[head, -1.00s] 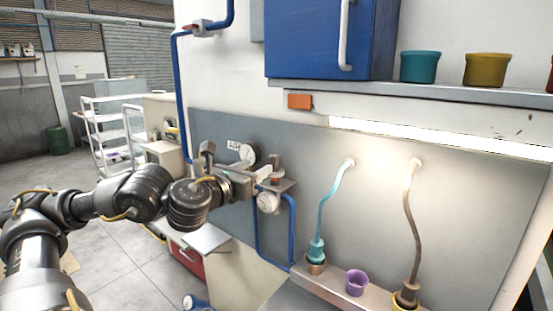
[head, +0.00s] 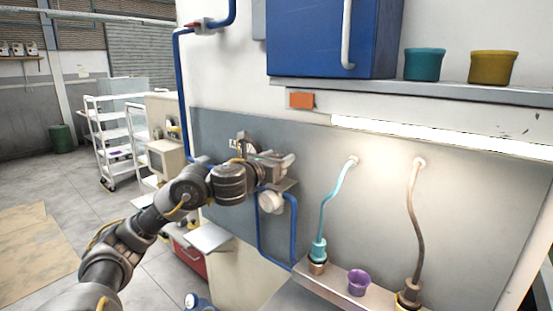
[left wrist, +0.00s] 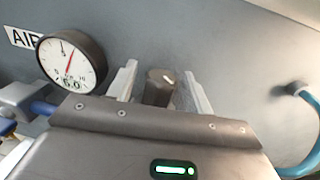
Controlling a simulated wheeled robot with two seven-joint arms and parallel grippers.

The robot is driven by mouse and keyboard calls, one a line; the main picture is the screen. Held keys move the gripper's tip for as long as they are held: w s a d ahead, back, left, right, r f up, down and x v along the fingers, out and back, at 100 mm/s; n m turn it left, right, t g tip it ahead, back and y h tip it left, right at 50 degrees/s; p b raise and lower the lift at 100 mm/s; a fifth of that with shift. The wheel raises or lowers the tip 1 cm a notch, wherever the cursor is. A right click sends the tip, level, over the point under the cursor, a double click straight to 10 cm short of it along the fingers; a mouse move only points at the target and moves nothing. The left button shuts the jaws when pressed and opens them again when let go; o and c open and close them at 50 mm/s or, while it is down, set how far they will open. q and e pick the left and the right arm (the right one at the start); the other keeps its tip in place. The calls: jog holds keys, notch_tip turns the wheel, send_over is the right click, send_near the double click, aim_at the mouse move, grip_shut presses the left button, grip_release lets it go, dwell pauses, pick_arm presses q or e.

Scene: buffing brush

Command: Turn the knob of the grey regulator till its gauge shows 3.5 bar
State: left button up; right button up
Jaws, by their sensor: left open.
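The pressure gauge (left wrist: 72,62), a white dial with a black rim, is at the upper left in the left wrist view. Its red needle points up and slightly right; the digits below look like 6.0 but are blurred. The dark knob (left wrist: 158,88) with a pale mark stands between the two fingers of my left gripper (left wrist: 161,72). The fingers are open, one on each side, with visible gaps; its lower part is hidden by my gripper body. My right gripper is out of view.
Blue pipe (head: 293,230) runs below the regulator's place. A shelf with a teal pot (head: 424,64) and an ochre pot (head: 493,67) is above right. Teal (head: 325,210) and brown (head: 410,215) hoses hang right, near a purple cup (head: 358,282).

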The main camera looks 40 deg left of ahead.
pick_arm(q)
jog(key=shift+c, duration=0.3)
jog(key=c, duration=0.9)
jog(key=shift+a+f+m+h+b, duration=0.1)
jog(key=shift+f+m+h+b, duration=0.1)
jog(key=shift+m+h+b, duration=1.05)
jog(key=m+h+b, duration=0.2)
jog(key=h, duration=0.2)
jog(key=shift+r+h, duration=0.1)
jog(key=shift+h, duration=0.15)
jog(key=shift+m+g+h+b, duration=0.3)
jog(key=shift+m+h, duration=0.05)
jog(key=shift+h, duration=0.25)
jog(key=shift+r+m+g+h, duration=0.2)
jog(key=shift+m+g+h, duration=0.2)
jog(key=shift+m+h, duration=0.45)
jog(key=shift+m+g+h+p, duration=0.4)
jog(key=shift+m+g+h, duration=0.55)
jog(key=shift+h, duration=0.7)
